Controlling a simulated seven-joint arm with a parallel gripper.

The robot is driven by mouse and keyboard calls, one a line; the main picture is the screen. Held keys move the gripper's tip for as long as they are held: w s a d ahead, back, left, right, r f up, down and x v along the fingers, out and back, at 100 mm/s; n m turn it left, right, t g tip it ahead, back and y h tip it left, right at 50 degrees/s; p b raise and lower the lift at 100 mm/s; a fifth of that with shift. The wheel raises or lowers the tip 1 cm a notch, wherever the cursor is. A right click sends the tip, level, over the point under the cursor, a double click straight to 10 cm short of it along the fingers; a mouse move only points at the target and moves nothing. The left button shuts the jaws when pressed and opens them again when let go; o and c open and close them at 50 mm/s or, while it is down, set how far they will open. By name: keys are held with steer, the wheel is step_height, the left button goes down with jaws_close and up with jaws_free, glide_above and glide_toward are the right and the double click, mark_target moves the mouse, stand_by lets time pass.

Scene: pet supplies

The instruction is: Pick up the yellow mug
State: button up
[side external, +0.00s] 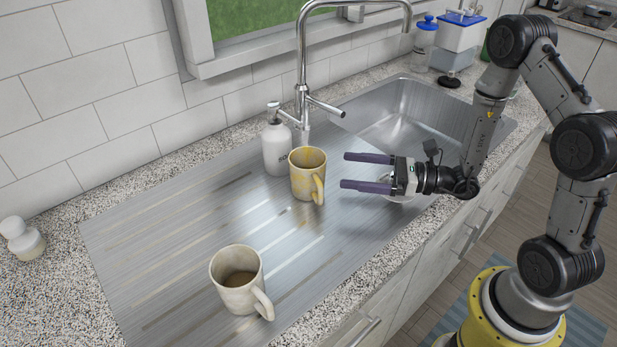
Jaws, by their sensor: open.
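The yellow mug (303,181) stands upright on the metal drainboard, just in front of the faucet. Its handle (319,188) is on its right side, towards the camera. My gripper (343,171) is to the right of the mug, with its two purple fingers pointing left towards it. The fingers are spread apart with nothing between them. In this picture the fingertips are a short way from the mug and do not appear to touch it.
A cream mug (235,284) with brown contents stands at the front of the drainboard (160,225). A white soap bottle (276,147) is behind the yellow mug, beside the faucet (301,75). The sink basin (400,112) lies behind.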

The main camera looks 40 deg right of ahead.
mark_target(310, 165)
steer(key=shift+x, duration=4.8)
steer(key=c, duration=1.5)
steer(key=shift+r, duration=0.1)
steer(key=shift+r, duration=0.1)
